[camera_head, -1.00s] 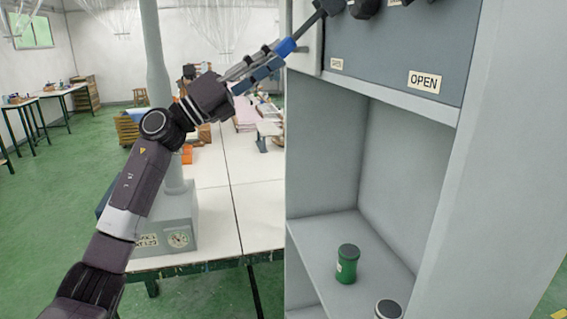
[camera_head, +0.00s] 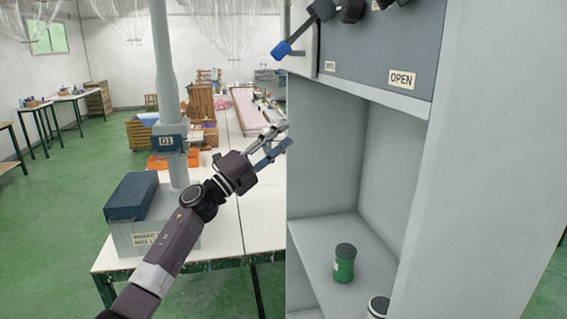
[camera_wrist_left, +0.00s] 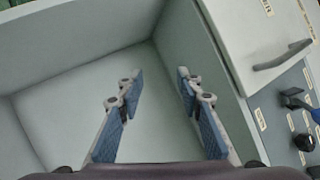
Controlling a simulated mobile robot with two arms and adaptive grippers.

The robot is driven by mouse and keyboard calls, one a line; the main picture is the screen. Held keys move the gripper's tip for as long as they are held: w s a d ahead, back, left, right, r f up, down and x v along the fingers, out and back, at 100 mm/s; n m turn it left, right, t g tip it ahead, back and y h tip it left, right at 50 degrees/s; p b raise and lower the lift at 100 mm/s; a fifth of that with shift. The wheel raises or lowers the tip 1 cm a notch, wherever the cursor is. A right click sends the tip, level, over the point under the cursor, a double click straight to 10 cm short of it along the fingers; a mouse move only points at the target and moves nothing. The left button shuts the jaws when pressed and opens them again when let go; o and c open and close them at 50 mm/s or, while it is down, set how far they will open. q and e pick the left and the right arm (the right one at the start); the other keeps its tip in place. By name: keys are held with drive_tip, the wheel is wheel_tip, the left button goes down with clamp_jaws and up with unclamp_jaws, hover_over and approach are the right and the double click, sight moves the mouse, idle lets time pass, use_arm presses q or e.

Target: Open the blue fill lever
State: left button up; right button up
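The fill lever with a blue handle end (camera_head: 281,50) hangs from the dark control panel (camera_head: 375,65) at the top of the grey cabinet. Its dark arm slants down to the left. Its blue end also shows at the right edge of the left wrist view (camera_wrist_left: 315,115). My left gripper (camera_head: 281,138) is below the lever, in front of the cabinet's open bay, apart from the lever. Its fingers are spread with nothing between them, as the left wrist view (camera_wrist_left: 158,82) also shows. My right gripper is not in view.
An "OPEN" label (camera_head: 402,79) is on the panel, with dark knobs (camera_head: 350,10) above. A green jar (camera_head: 344,264) and another dark-lidded jar (camera_head: 378,307) stand on the cabinet shelf. A white table (camera_head: 225,215) lies behind my left arm.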

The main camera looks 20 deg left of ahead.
use_arm(q)
wheel_tip(320, 180, down, 6)
drive_tip(key=n+y, duration=0.1)
drive_tip(key=n, duration=0.1)
drive_tip(key=shift+w+f+n+y, duration=0.15)
drive_tip(key=shift+w+n+y, duration=0.15)
drive_tip(key=shift+w+n, duration=0.1)
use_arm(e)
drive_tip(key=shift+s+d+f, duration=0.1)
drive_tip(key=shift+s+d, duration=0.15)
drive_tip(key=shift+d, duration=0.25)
